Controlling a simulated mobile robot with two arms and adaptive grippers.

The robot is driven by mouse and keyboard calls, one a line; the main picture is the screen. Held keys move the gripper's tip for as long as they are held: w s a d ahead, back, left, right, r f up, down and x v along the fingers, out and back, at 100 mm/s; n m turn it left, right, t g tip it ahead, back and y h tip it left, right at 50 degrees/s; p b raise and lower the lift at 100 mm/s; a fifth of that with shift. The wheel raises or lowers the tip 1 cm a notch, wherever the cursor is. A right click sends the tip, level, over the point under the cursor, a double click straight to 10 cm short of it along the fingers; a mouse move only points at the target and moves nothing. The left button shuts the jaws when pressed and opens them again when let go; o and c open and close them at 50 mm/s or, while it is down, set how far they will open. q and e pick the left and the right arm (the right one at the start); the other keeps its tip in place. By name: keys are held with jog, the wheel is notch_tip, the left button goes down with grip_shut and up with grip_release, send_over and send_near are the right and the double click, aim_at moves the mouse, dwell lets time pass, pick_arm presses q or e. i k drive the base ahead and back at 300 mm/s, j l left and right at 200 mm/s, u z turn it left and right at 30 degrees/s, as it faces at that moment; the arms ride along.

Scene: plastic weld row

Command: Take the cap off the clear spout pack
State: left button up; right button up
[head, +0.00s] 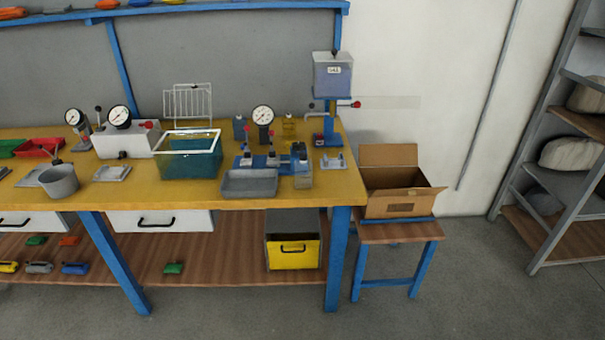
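I cannot clearly pick out the clear spout pack or its cap at this distance. A small pale, greyish see-through item (303,179) stands at the bench's front edge, by a blue fixture (299,154); it may be the pack. A small yellow pack-like item (289,127) and a dark grey-blue one (239,128) stand further back, either side of a dial gauge (262,116). Neither gripper shows in the head view.
The yellow bench (225,196) is crowded. A grey tray (249,183), a teal water tank (189,158) with a wire rack behind, and a grey bucket (59,181) stand on it. An open cardboard box (391,205) sits on a stool at right. The floor in front is clear.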

aim_at(304, 170)
jog(key=i+l+u, duration=0.2)
jog(key=u, duration=0.15)
jog(key=i+l+u, duration=0.15)
jog(key=l+u, duration=0.15)
jog(key=i+l+u, duration=0.1)
jog(key=l+u, duration=0.25)
jog(key=j, duration=0.1)
